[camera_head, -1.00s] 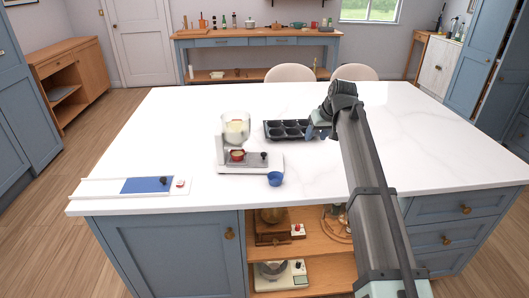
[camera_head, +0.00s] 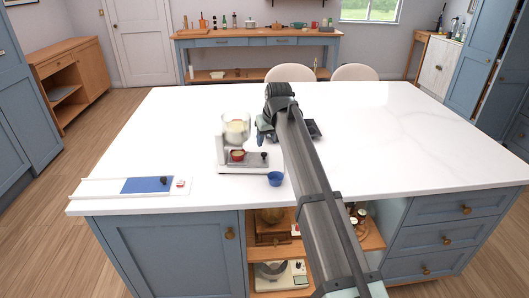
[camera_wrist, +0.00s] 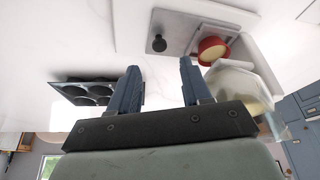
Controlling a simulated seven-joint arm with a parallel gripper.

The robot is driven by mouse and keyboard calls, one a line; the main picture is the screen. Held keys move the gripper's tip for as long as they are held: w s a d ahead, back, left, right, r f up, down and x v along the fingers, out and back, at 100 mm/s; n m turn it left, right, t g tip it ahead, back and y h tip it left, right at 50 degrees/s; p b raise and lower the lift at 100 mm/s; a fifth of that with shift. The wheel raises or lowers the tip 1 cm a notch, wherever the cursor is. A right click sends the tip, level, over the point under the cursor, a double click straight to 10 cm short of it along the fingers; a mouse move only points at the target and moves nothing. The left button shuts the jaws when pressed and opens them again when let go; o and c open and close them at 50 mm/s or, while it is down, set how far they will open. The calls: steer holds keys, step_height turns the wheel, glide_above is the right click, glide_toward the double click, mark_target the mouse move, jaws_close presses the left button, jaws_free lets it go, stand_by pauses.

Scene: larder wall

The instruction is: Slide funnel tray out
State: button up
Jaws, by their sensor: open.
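A white dispenser stand (camera_head: 222,153) on the white worktop carries a clear funnel hopper (camera_head: 236,131) with pale yellow contents. The grey tray (camera_head: 250,164) lies low in the stand, with a black knob (camera_head: 262,156) and a red cup (camera_head: 237,155) of pale yellow on it. The wrist view shows the tray (camera_wrist: 181,34), its upright knob (camera_wrist: 158,43), the red cup (camera_wrist: 212,49) and the hopper (camera_wrist: 240,88). My gripper (camera_wrist: 159,68) is open and empty, with the knob beyond the gap between its fingertips, apart from them. In the head view, my gripper (camera_head: 262,135) is behind the tray's knob end.
A dark muffin tin (camera_head: 314,129) is partly hidden behind my arm. A blue bowl (camera_head: 275,179) stands in front of the stand. A white rail board with a blue panel (camera_head: 147,185) lies at the left front edge. The worktop's right side is clear.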

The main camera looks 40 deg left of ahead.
mark_target(264, 153)
steer(key=x, duration=0.8)
steer(key=shift+c, duration=0.5)
jaws_close()
